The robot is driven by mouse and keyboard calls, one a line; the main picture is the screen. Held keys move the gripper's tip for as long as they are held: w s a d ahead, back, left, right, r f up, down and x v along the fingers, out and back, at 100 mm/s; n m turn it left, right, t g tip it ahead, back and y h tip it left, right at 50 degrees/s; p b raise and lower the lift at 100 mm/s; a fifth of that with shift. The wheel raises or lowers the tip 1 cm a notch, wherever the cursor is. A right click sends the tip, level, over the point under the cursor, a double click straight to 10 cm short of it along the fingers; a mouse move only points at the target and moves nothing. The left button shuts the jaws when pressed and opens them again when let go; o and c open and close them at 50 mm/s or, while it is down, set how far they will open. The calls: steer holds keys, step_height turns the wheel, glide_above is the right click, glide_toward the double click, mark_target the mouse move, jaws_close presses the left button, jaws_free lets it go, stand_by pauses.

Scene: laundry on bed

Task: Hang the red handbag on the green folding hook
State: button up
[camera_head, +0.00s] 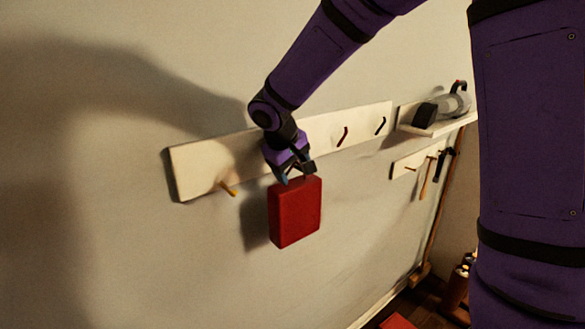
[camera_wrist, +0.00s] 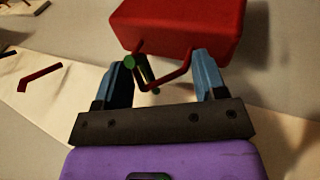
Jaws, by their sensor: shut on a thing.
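The red handbag (camera_head: 295,212) hangs below my gripper (camera_head: 291,178), in front of the wall under the white hook board. In the wrist view the red handbag (camera_wrist: 185,25) is at the top, its thin red handle (camera_wrist: 178,80) between the blue fingers of my gripper (camera_wrist: 164,78). My gripper is shut on the handle. The green folding hook (camera_wrist: 130,62) shows near the left finger, close beside or inside the handle loop; I cannot tell whether the handle rests on it. In the head view my gripper hides the hook.
The white hook board (camera_head: 200,170) also carries an orange hook (camera_head: 228,188), a dark red hook (camera_head: 342,136) and a black hook (camera_head: 380,125). A shelf (camera_head: 440,127) with a grey appliance (camera_head: 453,103) and a smaller rack (camera_head: 405,164) are at right.

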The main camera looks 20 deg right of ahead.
steer(key=o, duration=1.6)
steer(key=shift+o, duration=0.2)
steer(key=v, duration=1.1)
steer(key=s+d+m+y, duration=0.1)
steer(key=s+d, duration=0.2)
steer(key=s, duration=0.6)
steer(key=s+d+m+t+y, duration=0.1)
steer(key=s+d, duration=0.3)
steer(key=s, duration=0.5)
steer(key=s+d+r+m+t+y, duration=0.1)
steer(key=s+d, duration=0.3)
steer(key=s, duration=0.5)
steer(key=shift+d+m+y, duration=0.25)
steer(key=shift+m+y, duration=0.15)
steer(key=shift+m, duration=0.1)
steer(key=shift+r, duration=0.1)
